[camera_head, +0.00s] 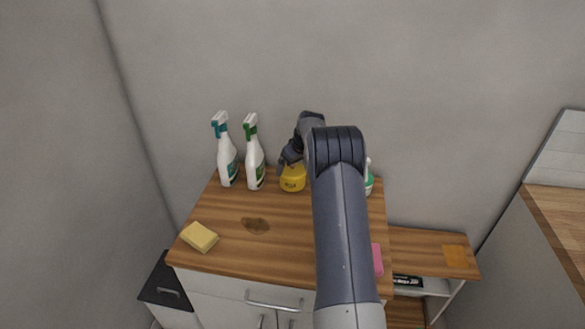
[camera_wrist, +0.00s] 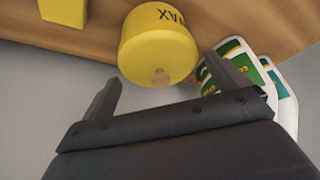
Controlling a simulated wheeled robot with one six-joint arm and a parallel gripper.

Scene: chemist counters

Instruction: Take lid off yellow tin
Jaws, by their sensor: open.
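The yellow tin (camera_head: 292,184) stands near the back of the wooden counter, with dark lettering on its side. My gripper (camera_head: 289,157) is above it and hides much of its top in the head view. In the wrist view the tin (camera_wrist: 150,40) shows the letters WAX and a yellow lid (camera_wrist: 150,68) with a small tan knob (camera_wrist: 161,78). The lid is on the tin. My gripper (camera_wrist: 163,70) is open, its two fingers spread to either side of the knob. I cannot tell whether either finger touches the lid.
Two white spray bottles (camera_head: 227,160) (camera_head: 254,162) stand close left of the tin. A green and white container (camera_head: 369,180) is to its right, partly hidden by my arm. A yellow sponge (camera_head: 199,237), dark stain (camera_head: 255,225) and pink item (camera_head: 377,260) lie nearer the front.

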